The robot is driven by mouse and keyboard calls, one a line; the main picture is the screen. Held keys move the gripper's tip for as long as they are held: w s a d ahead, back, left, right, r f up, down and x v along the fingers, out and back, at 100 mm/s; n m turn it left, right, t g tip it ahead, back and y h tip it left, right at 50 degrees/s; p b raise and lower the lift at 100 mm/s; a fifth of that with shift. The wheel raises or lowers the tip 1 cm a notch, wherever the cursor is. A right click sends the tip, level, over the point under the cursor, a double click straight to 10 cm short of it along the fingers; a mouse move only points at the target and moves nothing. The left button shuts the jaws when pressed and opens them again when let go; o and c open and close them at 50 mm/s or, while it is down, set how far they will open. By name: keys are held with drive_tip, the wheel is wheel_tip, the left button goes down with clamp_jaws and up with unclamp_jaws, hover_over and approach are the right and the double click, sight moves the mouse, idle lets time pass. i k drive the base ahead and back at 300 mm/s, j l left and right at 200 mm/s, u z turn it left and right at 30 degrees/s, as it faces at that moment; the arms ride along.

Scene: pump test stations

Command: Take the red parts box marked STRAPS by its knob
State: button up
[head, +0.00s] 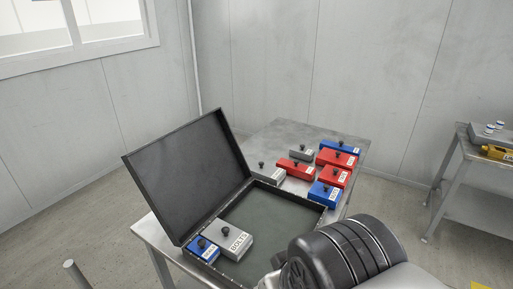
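Three red parts boxes with black knobs stand on the metal table in the head view: a long one (291,171) at the middle, one (330,160) at the back right, and one (334,181) just in front of that. Their white labels are too small to read, so I cannot tell which is marked STRAPS. My arm's dark rounded links cover the bottom right of the view, near the case's front right corner. My gripper's fingers are not visible.
An open black case (196,170) stands on the table (272,135), lid raised at left. Inside are a grey box (237,247) marked BOLTS and a blue box (198,244); the rest is bare. Grey and blue boxes (323,195) crowd the red ones. A side bench (468,150) stands right.

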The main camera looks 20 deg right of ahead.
sight(297, 169)
drive_tip(key=i+l, duration=0.2)
drive_tip(key=l, duration=0.2)
drive_tip(key=i+l+u, duration=0.1)
drive_tip(key=l, duration=0.3)
drive_tip(key=i+l, duration=0.25)
drive_tip(key=l, duration=0.15)
drive_tip(key=i+l+u, duration=0.1)
drive_tip(key=l, duration=0.3)
drive_tip(key=i+l+u, duration=0.1)
drive_tip(key=l, duration=0.3)
drive_tip(key=i+l, duration=0.25)
drive_tip(key=l, duration=0.2)
drive_tip(key=i+l+u, duration=0.1)
drive_tip(key=l, duration=0.35)
drive_tip(key=i+l, duration=0.15)
drive_tip(key=l, duration=0.25)
